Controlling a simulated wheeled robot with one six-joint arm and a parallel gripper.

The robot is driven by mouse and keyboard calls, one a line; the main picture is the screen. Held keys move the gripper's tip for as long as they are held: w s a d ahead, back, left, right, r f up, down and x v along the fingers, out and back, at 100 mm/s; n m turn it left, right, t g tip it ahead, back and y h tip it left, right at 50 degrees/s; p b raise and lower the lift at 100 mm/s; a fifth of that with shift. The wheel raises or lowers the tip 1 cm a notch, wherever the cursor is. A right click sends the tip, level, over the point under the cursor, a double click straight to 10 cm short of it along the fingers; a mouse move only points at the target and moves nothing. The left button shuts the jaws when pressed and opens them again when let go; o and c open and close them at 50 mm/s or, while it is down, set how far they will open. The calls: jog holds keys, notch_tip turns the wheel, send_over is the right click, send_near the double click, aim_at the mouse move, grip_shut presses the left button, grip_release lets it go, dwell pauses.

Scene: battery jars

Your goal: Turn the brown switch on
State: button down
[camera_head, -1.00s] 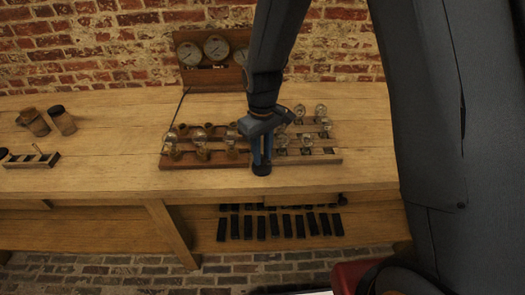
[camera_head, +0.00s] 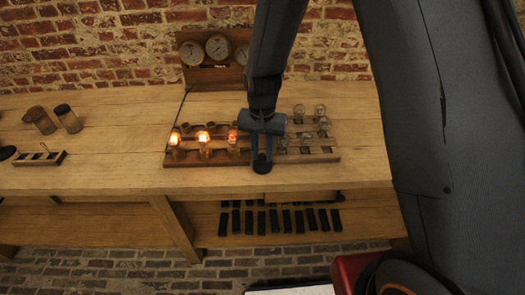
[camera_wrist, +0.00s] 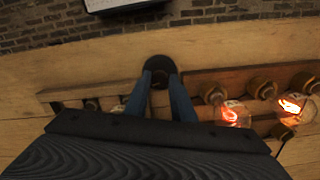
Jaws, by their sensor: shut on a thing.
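My gripper (camera_head: 262,162) points down at the bench, at the right end of the left wooden lamp board (camera_head: 205,160). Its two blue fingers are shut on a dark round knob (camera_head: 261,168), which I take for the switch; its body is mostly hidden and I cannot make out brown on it. In the wrist view the knob (camera_wrist: 159,64) shows as a black disc at the fingertips of my gripper (camera_wrist: 160,80). Three lamps on the left board glow orange-red, one of them the middle lamp (camera_head: 204,139); a lit lamp also shows in the wrist view (camera_wrist: 230,116).
A second board (camera_head: 318,156) with several unlit bulbs stands close on the right. A wooden gauge panel (camera_head: 215,58) stands behind. Jars (camera_head: 68,118) and a small lever board (camera_head: 40,158) are on the left. The bench (camera_head: 110,165) between is clear.

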aim_at(262, 156)
jog(key=shift+w+m, duration=0.1)
jog(key=shift+m, duration=0.9)
jog(key=c, duration=1.5)
grip_release()
jog(key=shift+r, duration=0.1)
jog(key=shift+r+b, duration=0.75)
jog(key=shift+r, duration=3.1)
jog(key=s+d+r+n, duration=0.1)
jog(key=s+d, duration=0.3)
jog(key=d, duration=0.1)
jog(key=s+d+r+n+t, duration=0.1)
jog(key=s+d+r+n, duration=0.1)
jog(key=s+d, duration=0.3)
jog(key=s+d+r+n, duration=0.1)
jog(key=s+d+n, duration=0.1)
jog(key=s+d, duration=0.3)
jog(key=shift+r, duration=0.2)
